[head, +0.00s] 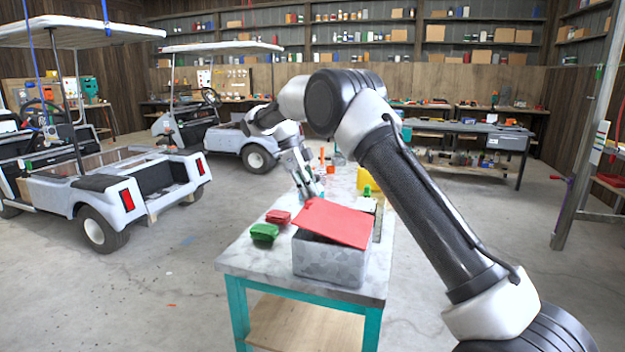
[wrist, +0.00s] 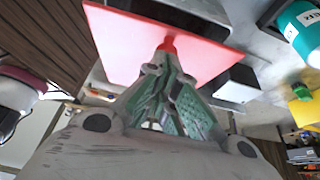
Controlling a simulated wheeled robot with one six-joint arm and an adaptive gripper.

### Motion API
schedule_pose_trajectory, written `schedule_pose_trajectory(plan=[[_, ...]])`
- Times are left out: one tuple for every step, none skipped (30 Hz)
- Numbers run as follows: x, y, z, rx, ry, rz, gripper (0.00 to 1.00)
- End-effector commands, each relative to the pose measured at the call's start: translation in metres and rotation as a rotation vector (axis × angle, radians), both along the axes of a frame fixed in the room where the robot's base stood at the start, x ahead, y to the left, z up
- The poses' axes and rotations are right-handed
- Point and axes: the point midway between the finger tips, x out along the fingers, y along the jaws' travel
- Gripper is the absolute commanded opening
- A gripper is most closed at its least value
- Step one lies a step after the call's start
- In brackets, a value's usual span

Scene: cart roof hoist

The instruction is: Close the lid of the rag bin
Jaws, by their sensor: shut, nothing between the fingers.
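The rag bin (head: 330,263) is a mottled grey box near the front end of the workbench. Its red lid (head: 338,220) lies tilted above the box, with a dark gap under its front edge, so the bin is partly open. My gripper (head: 314,193) is at the far left edge of the lid in the head view. In the wrist view my gripper (wrist: 168,52) is shut and empty, its fingertips at the edge of the red lid (wrist: 120,45). I cannot tell whether they touch it.
Red rags (head: 278,217) and green rags (head: 264,233) lie left of the bin on the bench (head: 240,258). A yellow container (head: 366,182) and orange items stand behind. A teal bottle (wrist: 303,30) shows in the wrist view. Golf carts stand at the left, with open floor between.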

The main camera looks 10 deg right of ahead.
Motion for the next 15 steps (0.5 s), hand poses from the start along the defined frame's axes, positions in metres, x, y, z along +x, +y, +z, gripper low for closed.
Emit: schedule_pose_trajectory(plan=[[0.001,0.003,-0.008,-0.001,0.003,0.000,0.00],[0.002,0.004,-0.012,0.000,0.002,0.000,0.00],[0.003,0.006,-0.017,0.000,0.003,0.001,0.00],[0.004,0.008,-0.020,0.000,0.003,0.001,0.00],[0.005,0.009,-0.023,0.001,0.002,0.001,0.00],[0.006,0.011,-0.027,0.001,0.001,0.001,0.00],[0.006,0.011,-0.030,0.002,0.001,0.001,0.00],[0.007,0.012,-0.032,0.002,0.001,0.001,0.00],[0.007,0.013,-0.035,0.003,0.000,0.001,0.00],[0.008,0.014,-0.038,0.002,0.001,0.001,0.00],[0.008,0.014,-0.039,0.002,0.002,0.001,0.00],[0.008,0.015,-0.042,0.002,0.002,0.001,0.00],[0.009,0.015,-0.043,0.002,0.002,0.001,0.00],[0.009,0.016,-0.044,0.002,0.002,0.001,0.00],[0.009,0.016,-0.045,0.002,0.001,0.000,0.00]])
